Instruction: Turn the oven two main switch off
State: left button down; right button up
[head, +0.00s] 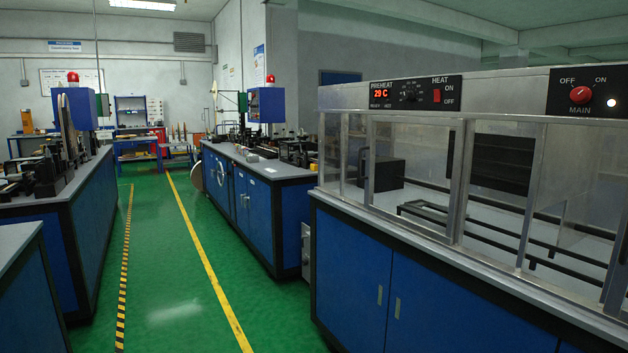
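The oven (460,125) stands at the right, a metal-framed case with clear panels on blue cabinets. Its main switch (580,95) is a red round knob on a black panel at the top right, marked OFF to the left, ON to the right and MAIN below. A white lamp (611,102) beside it looks lit. The knob's exact pointing is too small to tell. Neither of my grippers is in view.
A preheat panel (415,92) reading 29 C and a red heat switch (437,96) sit left of the main switch. A green aisle (165,270) with yellow lines runs between blue benches. Another blue bench (250,210) with machinery stands beyond the oven.

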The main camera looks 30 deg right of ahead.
aim_at(581, 96)
jog(key=z, duration=0.5)
jog(key=i, duration=1.6)
jog(key=z, duration=2)
jog(key=i, duration=0.75)
jog(key=z, duration=0.6)
